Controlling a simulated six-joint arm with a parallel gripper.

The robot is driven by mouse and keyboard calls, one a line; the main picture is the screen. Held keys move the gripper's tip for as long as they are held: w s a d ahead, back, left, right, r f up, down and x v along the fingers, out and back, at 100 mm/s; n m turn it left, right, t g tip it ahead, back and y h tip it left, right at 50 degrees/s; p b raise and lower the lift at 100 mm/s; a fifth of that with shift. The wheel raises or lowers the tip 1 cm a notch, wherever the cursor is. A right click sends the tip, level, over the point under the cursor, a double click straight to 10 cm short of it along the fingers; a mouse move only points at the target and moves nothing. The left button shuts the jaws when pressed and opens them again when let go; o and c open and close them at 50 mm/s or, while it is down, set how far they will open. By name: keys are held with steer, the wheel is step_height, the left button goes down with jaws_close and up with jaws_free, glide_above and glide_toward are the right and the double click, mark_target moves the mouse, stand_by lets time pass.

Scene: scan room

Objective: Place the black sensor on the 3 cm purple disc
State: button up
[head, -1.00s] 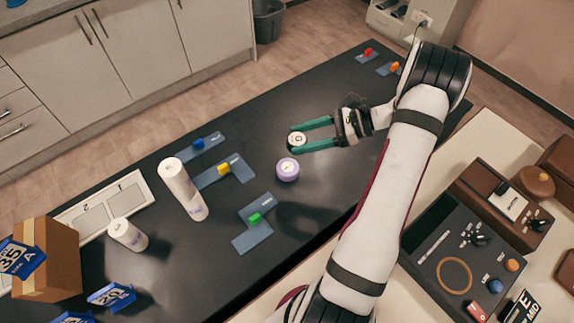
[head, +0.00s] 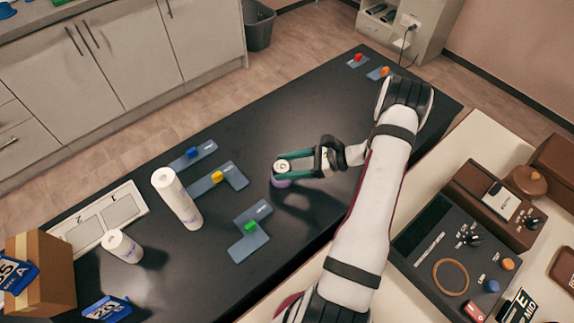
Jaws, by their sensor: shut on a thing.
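My gripper (head: 283,167) is shut on the sensor (head: 282,168), a small round piece with a pale top and a dark mark on it. Its green fingers reach in from the right and grip its sides. The purple disc (head: 281,183) is on the black table, directly below the sensor in the picture. The sensor and fingers hide most of the disc, and only its near rim shows. I cannot tell whether the sensor touches the disc or hangs just above it.
Blue-grey plates with a blue, a yellow (head: 217,177) and a green block (head: 250,226) lie left of the gripper. A tall white cylinder (head: 178,198) and a shorter one (head: 122,247) stand further left. The black table (head: 300,105) is clear behind the gripper.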

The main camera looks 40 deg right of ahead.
steer(key=shift+f, duration=0.25)
steer(key=o, duration=1.4)
steer(key=shift+o, duration=0.2)
